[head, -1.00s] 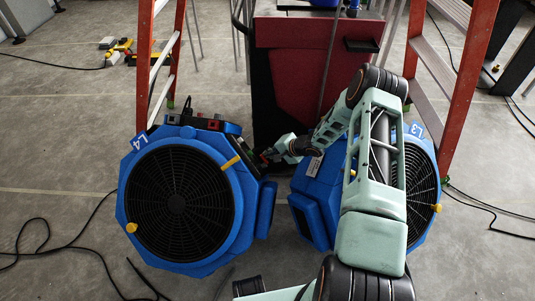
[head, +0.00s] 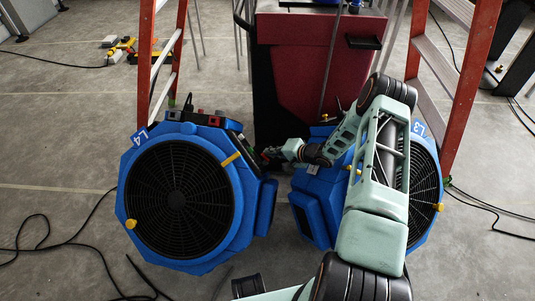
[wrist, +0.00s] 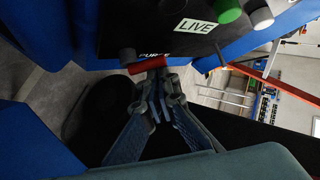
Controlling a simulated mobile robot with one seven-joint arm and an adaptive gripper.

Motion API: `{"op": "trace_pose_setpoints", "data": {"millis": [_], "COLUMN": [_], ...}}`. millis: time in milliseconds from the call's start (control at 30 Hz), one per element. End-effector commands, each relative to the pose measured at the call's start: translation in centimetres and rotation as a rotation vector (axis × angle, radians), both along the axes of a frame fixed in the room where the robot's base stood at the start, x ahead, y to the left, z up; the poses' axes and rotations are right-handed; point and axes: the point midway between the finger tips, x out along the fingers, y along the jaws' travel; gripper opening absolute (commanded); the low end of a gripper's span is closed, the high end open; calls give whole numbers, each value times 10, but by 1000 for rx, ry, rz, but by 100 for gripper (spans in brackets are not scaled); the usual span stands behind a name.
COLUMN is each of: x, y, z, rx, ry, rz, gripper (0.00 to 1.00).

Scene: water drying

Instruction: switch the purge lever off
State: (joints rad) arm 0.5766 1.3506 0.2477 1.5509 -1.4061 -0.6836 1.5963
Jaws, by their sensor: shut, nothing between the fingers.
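The purge lever (wrist: 150,65) is a red bar just below a "PURGE" label (wrist: 154,56) on the dark control panel of a blue machine in the wrist view. My gripper (wrist: 158,80) is shut and empty. Its fingertips are right at the lever, overlapping its lower edge in the picture; I cannot tell whether they touch it. In the head view my gripper (head: 268,156) is small and dark, between the two blue machines, at the right side of the left one. The lever cannot be made out clearly there.
The left blue machine (head: 130,180) is marked L4, and the right one (head: 428,165) L3. Green (wrist: 228,10) and grey (wrist: 262,18) knobs sit near a "LIVE" label (wrist: 197,26). A red cabinet (head: 290,60) stands behind, between orange ladders. Black cables lie on the floor.

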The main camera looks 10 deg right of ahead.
Motion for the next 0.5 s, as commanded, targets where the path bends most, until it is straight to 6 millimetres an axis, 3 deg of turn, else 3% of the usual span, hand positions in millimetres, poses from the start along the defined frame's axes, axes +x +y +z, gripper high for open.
{"op": "trace_pose_setpoints", "data": {"millis": [500], "x": [-14], "y": [-7], "z": [-3], "rx": [0], "ry": [6], "rz": [-6], "gripper": [0]}}
